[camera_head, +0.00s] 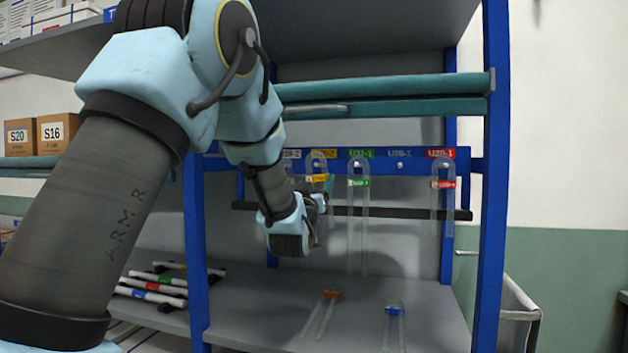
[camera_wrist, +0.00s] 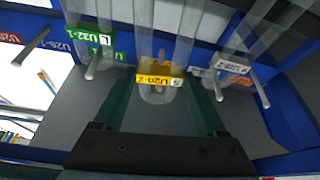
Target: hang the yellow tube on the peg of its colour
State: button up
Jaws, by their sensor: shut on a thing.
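The yellow tube (camera_wrist: 165,50), a clear U-shaped tube with a yellow label, is between my gripper's green fingers (camera_wrist: 160,88) in the wrist view. My gripper is shut on it. In the head view the tube (camera_head: 316,168) shows just below the yellow-labelled place (camera_head: 323,153) on the blue rail, with my gripper (camera_head: 325,196) beside it. The tube is upright and close to the rail. The yellow peg is mostly hidden, so I cannot tell whether the tube's loop is around it.
A green-labelled tube (camera_head: 358,225) hangs close to the right, and a red-labelled tube (camera_head: 442,205) farther right. A dark bar (camera_head: 400,212) runs below the rail. An orange-labelled tube (camera_head: 328,296) and a blue-labelled tube (camera_head: 394,312) lie on the lower shelf.

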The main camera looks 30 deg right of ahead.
jog(key=shift+w+d+p, duration=1)
jog(key=shift+w, duration=0.1)
jog(key=shift+w+d+f+b, duration=0.35)
jog(key=shift+f+b, duration=0.15)
jog(key=shift+b, duration=0.75)
jog(key=shift+w+d+b, duration=0.1)
jog(key=shift+w+b, duration=0.05)
jog(key=shift+b, duration=0.35)
jog(key=shift+w+d+r, duration=0.1)
jog(key=o, duration=1.3)
